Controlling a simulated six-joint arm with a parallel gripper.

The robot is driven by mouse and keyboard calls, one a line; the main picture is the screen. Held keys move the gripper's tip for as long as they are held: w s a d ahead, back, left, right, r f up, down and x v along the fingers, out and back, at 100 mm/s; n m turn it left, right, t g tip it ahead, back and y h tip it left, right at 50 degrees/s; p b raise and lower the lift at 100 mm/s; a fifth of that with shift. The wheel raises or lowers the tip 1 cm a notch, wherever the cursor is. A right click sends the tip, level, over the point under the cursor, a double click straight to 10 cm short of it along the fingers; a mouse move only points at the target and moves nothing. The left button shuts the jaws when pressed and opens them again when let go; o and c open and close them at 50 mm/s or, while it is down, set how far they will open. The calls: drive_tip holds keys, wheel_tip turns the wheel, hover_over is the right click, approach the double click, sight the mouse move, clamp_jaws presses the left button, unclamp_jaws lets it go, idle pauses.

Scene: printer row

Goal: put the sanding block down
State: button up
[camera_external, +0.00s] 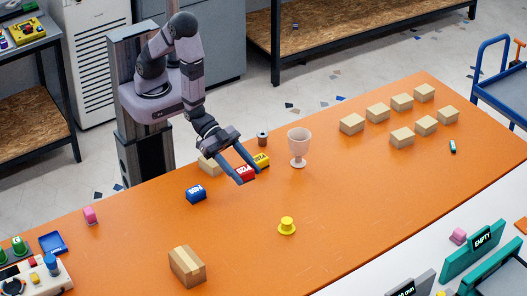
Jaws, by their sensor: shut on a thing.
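The sanding block (245,173) appears to be the small red block with a white label. It sits between the fingertips of my gripper (243,170), which is shut on it and partly covers its sides. The block is over the middle-left part of the orange table (345,190), low above it or touching; I cannot tell which from this view.
A yellow block (261,160) is close behind my gripper, and a tan block (209,166) is behind left. Clear table lies right of that piece.

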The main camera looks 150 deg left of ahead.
drive_tip(key=w+a+r+m+h+b, duration=0.2)
drive_tip(key=w+a+r+b, duration=0.15)
drive_tip(key=w+a, duration=0.35)
drive_tip(key=w+a+r+m+h+b, duration=0.25)
drive_tip(key=w+a+b, duration=0.25)
drive_tip(key=w, duration=0.5)
drive_tip(key=b, duration=0.8)
hover_over(347, 170)
wheel_tip(347, 170, down, 6)
drive_tip(key=shift+s+f+b, duration=0.1)
drive_tip(key=shift+f+b, duration=0.25)
drive_tip(key=shift+f, duration=2.7)
drive_tip(key=shift+f, duration=0.1)
drive_tip(key=shift+f, duration=1.75)
drive_tip(key=shift+f, duration=0.15)
